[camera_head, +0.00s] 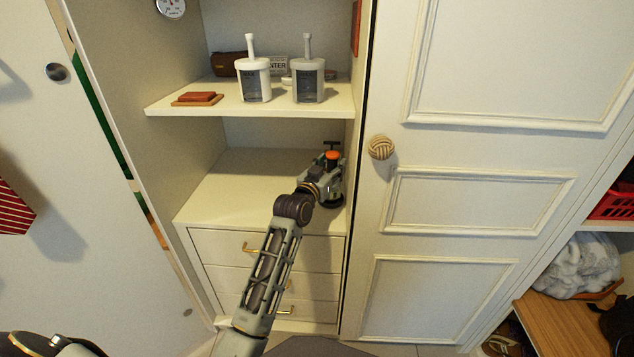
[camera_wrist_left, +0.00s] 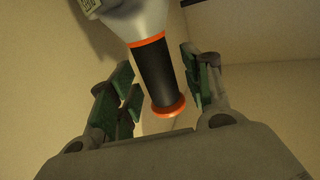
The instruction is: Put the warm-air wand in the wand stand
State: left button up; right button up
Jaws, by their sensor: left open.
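The warm-air wand shows in the left wrist view with a pale body, a black handle (camera_wrist_left: 156,75) and orange rings. In the head view, an orange part (camera_head: 332,155) of it shows at the gripper, above the cabinet top at its right side. My left gripper (camera_head: 326,178) is open there. In the left wrist view its green-padded fingers (camera_wrist_left: 160,92) stand either side of the handle, with a gap visible at the left. A dark round base (camera_head: 332,200) shows under the gripper; I cannot tell whether it is the wand stand. My right gripper is not in view.
Two white lidded containers (camera_head: 252,80) (camera_head: 308,82) stand on the shelf (camera_head: 220,109) above the gripper, with a red-brown block (camera_head: 197,98) at left. The cabinet top (camera_head: 235,190) is clear at left. A white door (camera_head: 480,150) stands close at right.

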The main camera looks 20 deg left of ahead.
pick_arm(q)
jog(key=shift+s, duration=0.7)
jog(key=shift+s+a+p, duration=0.15)
jog(key=shift+s+p, duration=0.2)
jog(key=shift+s, duration=0.4)
jog(key=shift+s+a, duration=0.1)
jog(key=shift+s, duration=1)
jog(key=shift+s+a+p, duration=0.2)
jog(key=shift+s+p, duration=0.2)
jog(key=shift+s, duration=1.1)
jog(key=shift+s+a+p, duration=0.15)
jog(key=shift+s+p, duration=0.25)
jog(key=shift+s, duration=1.05)
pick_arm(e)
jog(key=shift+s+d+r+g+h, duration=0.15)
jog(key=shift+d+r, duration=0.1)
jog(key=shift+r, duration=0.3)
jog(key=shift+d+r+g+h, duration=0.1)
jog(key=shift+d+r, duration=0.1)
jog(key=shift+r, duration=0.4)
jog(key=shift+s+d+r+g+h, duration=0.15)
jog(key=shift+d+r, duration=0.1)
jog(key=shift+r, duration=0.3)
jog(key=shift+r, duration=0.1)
